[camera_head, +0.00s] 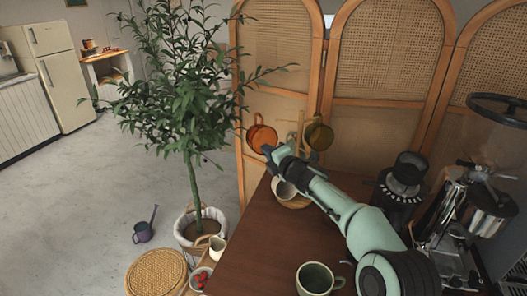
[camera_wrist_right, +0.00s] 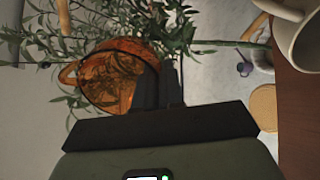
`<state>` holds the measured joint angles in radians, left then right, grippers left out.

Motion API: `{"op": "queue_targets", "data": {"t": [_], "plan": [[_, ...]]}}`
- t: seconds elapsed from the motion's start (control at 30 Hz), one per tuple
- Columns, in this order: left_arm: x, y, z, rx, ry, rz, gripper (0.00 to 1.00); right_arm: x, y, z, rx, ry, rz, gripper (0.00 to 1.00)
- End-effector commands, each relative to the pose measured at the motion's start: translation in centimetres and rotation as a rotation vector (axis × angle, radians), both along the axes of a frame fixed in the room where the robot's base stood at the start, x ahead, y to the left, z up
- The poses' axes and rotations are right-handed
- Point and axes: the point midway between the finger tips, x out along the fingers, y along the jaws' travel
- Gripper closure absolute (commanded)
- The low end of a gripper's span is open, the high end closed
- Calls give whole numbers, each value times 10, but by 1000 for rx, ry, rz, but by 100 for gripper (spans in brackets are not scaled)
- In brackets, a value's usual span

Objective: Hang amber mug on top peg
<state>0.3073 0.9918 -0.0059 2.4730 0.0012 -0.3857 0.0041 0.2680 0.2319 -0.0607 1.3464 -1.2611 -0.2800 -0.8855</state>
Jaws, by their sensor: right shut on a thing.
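The amber mug (camera_head: 262,138) is a see-through orange mug, held up to the left of the wooden mug tree (camera_head: 299,125). My right gripper (camera_head: 268,151) is shut on it. In the right wrist view the amber mug (camera_wrist_right: 108,78) lies at the dark fingers (camera_wrist_right: 160,88), tilted, with its handle to the left. An olive-green mug (camera_head: 319,135) is at the right side of the tree. A pale mug (camera_head: 282,189) is low at the tree, partly behind my arm. The amber mug appears apart from the tree's pegs. My left gripper is not in view.
The dark wooden tabletop (camera_head: 245,262) carries a green mug (camera_head: 315,278) at the front, a black grinder (camera_head: 402,180) and an espresso machine (camera_head: 470,215) at the right. A rattan screen (camera_head: 375,110) stands behind. A potted tree (camera_head: 190,110) is at the left.

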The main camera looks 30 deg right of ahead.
Motion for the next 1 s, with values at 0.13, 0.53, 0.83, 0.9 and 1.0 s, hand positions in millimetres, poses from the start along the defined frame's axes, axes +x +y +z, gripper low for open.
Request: {"op": "queue_targets", "data": {"t": [0.13, 0.53, 0.83, 0.9, 1.0], "plan": [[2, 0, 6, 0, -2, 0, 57, -3, -11, 0, 1, -1, -2, 100], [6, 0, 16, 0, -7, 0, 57, -12, -37, -5, 0, 1, -1, 100], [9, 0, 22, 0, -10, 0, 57, -18, -56, -9, 1, -1, -1, 100], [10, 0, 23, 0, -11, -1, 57, -19, -61, -11, 2, -1, -2, 100], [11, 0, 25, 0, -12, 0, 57, -21, -66, -12, 1, 0, 0, 100]]}}
